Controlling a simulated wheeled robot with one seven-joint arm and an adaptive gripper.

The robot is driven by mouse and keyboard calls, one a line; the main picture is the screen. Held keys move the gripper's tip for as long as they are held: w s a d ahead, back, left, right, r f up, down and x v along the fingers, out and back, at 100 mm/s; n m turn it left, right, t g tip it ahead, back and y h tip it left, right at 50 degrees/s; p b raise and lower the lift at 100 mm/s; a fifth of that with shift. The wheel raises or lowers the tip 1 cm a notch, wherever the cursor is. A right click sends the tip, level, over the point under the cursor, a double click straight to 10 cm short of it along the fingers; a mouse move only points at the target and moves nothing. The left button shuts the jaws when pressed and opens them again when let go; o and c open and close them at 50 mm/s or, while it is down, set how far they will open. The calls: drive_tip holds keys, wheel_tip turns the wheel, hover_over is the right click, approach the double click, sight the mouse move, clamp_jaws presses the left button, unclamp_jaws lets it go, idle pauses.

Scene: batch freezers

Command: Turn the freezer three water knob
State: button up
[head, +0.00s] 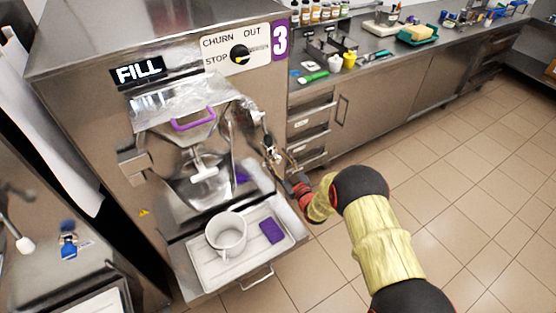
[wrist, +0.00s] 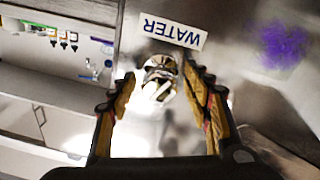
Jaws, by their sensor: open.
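Freezer three (head: 105,95) is the steel machine with the purple "3" sign (head: 280,40). In the wrist view its WATER label (wrist: 172,31) shows upside down. Just below that label is a metallic knob (wrist: 160,82), the water knob. My gripper (wrist: 164,76) is open, with one finger on each side of the knob in the picture. I cannot tell whether either finger touches it. In the head view my gripper (head: 272,150) is at the freezer's right side, and the knob cannot be made out there.
A white pitcher (head: 226,232) and a purple sponge (head: 271,231) are on the freezer's front tray (head: 195,265). The churn dial (head: 240,54) is above. A steel counter (head: 375,68) with bottles and tools runs to the right. The tiled floor (head: 470,190) there is clear.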

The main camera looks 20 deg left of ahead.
drive_tip(key=v, duration=1.2)
drive_tip(key=shift+f, duration=0.15)
